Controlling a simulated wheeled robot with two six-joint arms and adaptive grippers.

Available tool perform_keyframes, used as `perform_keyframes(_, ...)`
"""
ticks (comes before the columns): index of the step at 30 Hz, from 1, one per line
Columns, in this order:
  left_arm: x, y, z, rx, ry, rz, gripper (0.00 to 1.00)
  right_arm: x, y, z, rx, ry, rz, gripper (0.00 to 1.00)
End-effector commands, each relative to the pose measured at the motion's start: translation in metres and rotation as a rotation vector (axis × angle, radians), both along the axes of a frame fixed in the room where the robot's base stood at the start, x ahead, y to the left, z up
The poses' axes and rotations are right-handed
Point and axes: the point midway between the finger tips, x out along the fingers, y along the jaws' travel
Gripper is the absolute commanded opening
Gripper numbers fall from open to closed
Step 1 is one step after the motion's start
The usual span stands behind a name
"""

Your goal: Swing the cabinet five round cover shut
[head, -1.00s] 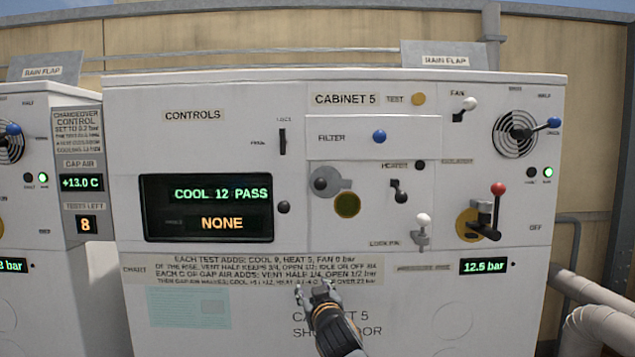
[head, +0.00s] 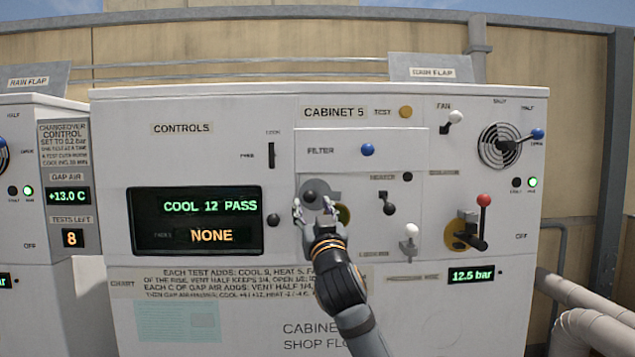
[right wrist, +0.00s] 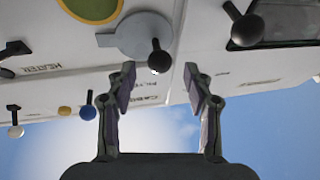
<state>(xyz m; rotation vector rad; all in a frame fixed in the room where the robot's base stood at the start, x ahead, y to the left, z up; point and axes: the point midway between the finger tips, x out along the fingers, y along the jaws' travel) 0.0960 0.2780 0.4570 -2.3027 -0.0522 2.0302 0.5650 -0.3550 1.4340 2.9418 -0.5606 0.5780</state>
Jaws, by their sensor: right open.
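Cabinet five's round cover (head: 328,187) is a grey disc with a dark ball knob (head: 310,196) on it. It sits above and left of a round olive-coloured opening (head: 344,212), which is partly hidden behind my gripper. In the right wrist view the cover (right wrist: 130,36), its knob (right wrist: 157,57) and the opening (right wrist: 92,6) show, the opening uncovered there. My right gripper (head: 314,210) is open and empty in front of the panel. In the right wrist view the knob lies just beyond the two fingertips (right wrist: 159,75), roughly between them, with no contact seen. My left gripper is not in view.
The filter drawer with a blue knob (head: 368,150) is above the cover. The heater lever (head: 388,203) and white lock pin knob (head: 411,231) are to the right. The controls display (head: 196,221) and a dark knob (head: 274,220) are to the left.

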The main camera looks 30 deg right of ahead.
Motion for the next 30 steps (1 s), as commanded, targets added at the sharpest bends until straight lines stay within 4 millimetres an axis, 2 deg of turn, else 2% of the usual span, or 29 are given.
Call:
perform_keyframes(1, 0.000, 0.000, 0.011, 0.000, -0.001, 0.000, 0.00, 0.009, -0.003, 0.010, 0.002, 0.000, -0.001, 0.52)
perform_keyframes(6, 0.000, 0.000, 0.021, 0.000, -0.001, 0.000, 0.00, 0.031, -0.011, 0.018, 0.002, -0.001, 0.001, 0.52)
perform_keyframes(10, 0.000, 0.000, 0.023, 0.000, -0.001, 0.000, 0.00, 0.038, -0.014, 0.019, 0.000, -0.001, 0.000, 0.52)
perform_keyframes(17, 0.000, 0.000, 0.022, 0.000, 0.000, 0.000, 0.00, 0.038, -0.014, 0.018, 0.000, -0.001, 0.000, 0.52)
perform_keyframes(28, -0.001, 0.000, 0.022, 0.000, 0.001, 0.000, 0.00, 0.038, -0.014, 0.018, -0.001, -0.001, 0.001, 0.03)
perform_keyframes(30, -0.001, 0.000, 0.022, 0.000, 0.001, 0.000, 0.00, 0.038, -0.014, 0.018, -0.001, -0.001, 0.001, 0.00)
